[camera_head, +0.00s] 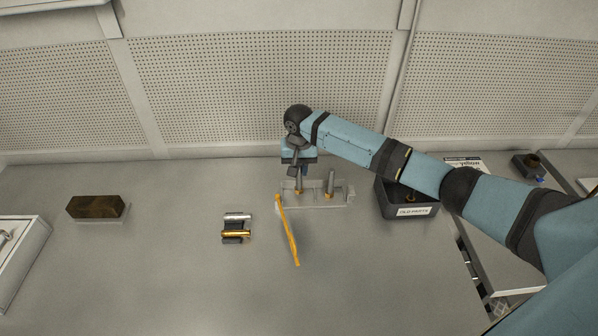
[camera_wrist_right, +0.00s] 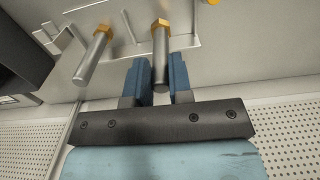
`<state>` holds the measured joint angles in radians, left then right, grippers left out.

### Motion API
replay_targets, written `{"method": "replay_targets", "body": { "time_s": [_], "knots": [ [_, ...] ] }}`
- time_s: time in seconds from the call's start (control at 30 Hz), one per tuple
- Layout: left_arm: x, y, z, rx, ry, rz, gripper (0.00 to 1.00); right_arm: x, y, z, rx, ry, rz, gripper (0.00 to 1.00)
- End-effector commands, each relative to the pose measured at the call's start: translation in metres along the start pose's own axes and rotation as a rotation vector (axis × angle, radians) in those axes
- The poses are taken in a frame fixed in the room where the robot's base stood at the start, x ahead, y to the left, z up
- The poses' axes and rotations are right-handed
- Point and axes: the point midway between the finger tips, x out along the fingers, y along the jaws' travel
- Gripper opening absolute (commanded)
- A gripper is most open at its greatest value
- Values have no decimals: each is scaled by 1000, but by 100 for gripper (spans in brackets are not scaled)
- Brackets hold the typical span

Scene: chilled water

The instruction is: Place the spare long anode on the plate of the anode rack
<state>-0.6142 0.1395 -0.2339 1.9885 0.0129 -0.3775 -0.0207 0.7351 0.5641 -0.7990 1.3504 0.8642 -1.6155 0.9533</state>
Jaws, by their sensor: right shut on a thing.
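My right gripper (camera_head: 300,172) is shut on a grey rod with a brass hex end, an anode (camera_wrist_right: 161,55), which also shows below the fingers in the head view (camera_head: 299,187). The rod is held roughly upright, brass end down, over the left part of the anode rack (camera_head: 320,203). I cannot tell whether its brass end touches the rack plate. A second, similar anode (camera_head: 331,184) stands upright on the rack to the right, brass end down; it shows left of the held one in the wrist view (camera_wrist_right: 95,58). My left gripper is not in view.
A thin orange bar (camera_head: 288,232) is in front of the rack's left end. A dark bin marked "OLD PARTS" (camera_head: 413,211) stands to the right. A small holder with silver and gold cylinders (camera_head: 236,233) and a brown block (camera_head: 95,206) are leftward. The front middle is clear.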

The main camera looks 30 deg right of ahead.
Motion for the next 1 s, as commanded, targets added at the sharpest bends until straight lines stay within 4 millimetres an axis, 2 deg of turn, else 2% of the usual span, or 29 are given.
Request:
{"method": "replay_targets", "body": {
  "time_s": [0.13,0.47,0.5,0.6,0.87,1.0],
  "knots": [
    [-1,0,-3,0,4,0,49,17,0,0,0,0,1,0],
    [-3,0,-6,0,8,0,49,19,0,0,-1,0,0,0],
    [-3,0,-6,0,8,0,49,20,0,0,-1,0,0,22],
    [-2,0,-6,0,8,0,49,20,0,0,-2,1,0,45],
    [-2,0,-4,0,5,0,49,20,0,0,-1,1,0,45],
    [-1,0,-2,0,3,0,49,11,0,0,-1,2,-1,45]
  ]
}}
